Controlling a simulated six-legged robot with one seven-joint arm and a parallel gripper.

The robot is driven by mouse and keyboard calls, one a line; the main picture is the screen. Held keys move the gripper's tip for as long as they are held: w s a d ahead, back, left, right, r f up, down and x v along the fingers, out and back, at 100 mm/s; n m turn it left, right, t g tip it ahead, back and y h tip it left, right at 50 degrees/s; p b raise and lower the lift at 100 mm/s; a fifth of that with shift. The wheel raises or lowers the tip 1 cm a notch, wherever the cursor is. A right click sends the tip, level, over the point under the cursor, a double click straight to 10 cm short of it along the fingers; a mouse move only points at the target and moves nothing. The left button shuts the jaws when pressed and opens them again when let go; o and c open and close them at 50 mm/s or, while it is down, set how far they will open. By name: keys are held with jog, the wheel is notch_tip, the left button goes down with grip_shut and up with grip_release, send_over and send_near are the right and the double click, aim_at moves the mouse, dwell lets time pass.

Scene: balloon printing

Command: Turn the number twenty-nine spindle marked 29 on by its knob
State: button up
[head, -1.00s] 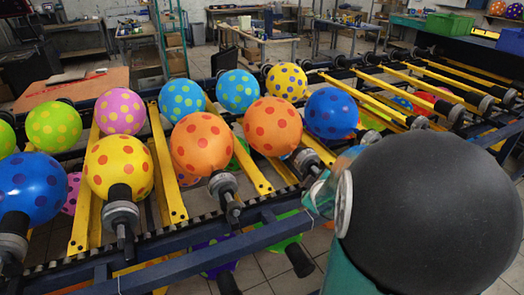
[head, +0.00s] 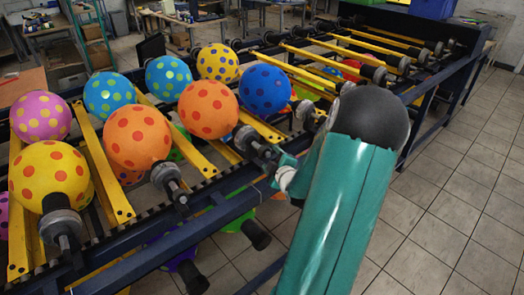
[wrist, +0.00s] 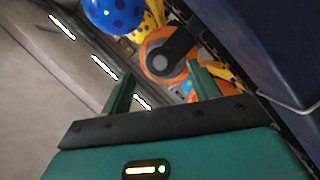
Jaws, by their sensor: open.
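A row of spindles lines the conveyor's near rail; I cannot read the number 29 on any of them. The spindle (head: 248,142) of the right orange balloon (head: 208,108) is the nearest to my gripper, with a black shaft and grey collar. In the wrist view its round black-and-grey end (wrist: 163,67) shows in front of the orange balloon, between my fingers. My gripper (wrist: 158,78) is open and empty, its two green fingers apart. In the head view its end is partly hidden behind my arm, close to that spindle.
Another orange balloon (head: 138,136) and a yellow one (head: 49,176) sit on spindles to the left. A blue balloon (head: 264,90) is behind, to the right. The blue frame rail (head: 130,262) runs along the front. Tiled floor (head: 460,200) at right is clear.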

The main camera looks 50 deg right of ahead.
aim_at(266, 153)
jog(key=x, duration=0.8)
jog(key=shift+w, duration=0.15)
jog(key=c, duration=1)
